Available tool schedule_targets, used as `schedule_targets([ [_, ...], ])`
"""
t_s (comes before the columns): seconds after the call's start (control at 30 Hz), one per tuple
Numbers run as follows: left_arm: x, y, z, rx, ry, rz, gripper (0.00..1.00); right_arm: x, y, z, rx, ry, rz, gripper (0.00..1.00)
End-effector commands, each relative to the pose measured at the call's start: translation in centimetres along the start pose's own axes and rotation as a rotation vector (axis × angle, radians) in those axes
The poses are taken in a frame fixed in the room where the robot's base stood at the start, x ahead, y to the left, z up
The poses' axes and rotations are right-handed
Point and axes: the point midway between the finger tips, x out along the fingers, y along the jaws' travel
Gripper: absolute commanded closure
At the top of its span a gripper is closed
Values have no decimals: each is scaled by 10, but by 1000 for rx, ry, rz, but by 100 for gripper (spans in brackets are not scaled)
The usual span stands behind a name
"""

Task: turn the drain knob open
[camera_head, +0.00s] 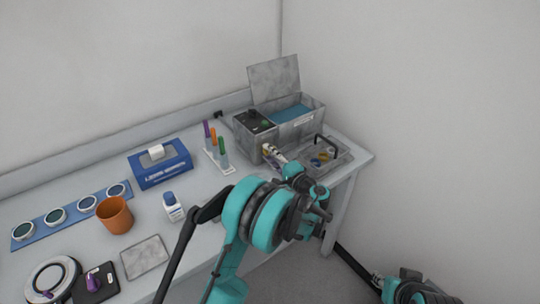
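A grey metal bath-like unit (300,128) with a raised lid (274,80) and blue inside stands at the table's far right end. A dark control panel (252,120) with a small green part is on its left top. A small white and yellowish fitting (272,154) shows low at its front; I cannot tell whether this is the drain knob. My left gripper (314,196) is at the end of the teal arm, in front of the unit in the picture; its fingers are not clear. My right arm shows at the bottom right, its fingers not discernible.
A tray with a black handle (327,141) and coloured rings stands before the unit. A tube rack (217,161), blue box (160,167), white bottle (172,206), orange cup (115,216) and blue strip of round pieces (42,227) occupy the table (195,248).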

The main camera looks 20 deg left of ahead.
Motion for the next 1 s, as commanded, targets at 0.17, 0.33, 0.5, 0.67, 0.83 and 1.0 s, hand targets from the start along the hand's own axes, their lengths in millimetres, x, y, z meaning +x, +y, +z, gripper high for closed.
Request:
schedule_targets([
  [0.17,0,0,0,0,0,1,66,0,0,0,0,0,0,67],
  [0.33,-6,1,0,0,1,1,66,0,0,0,0,0,0,67],
  [0.5,-34,1,-1,0,4,1,66,0,0,0,0,0,0,67],
  [0.67,-71,1,-1,0,4,1,66,0,0,0,0,0,0,67],
  [0.83,-102,1,-1,0,2,1,66,0,0,0,0,0,0,67],
  [1.0,-117,1,0,0,1,1,66,0,0,0,0,0,0,67],
])
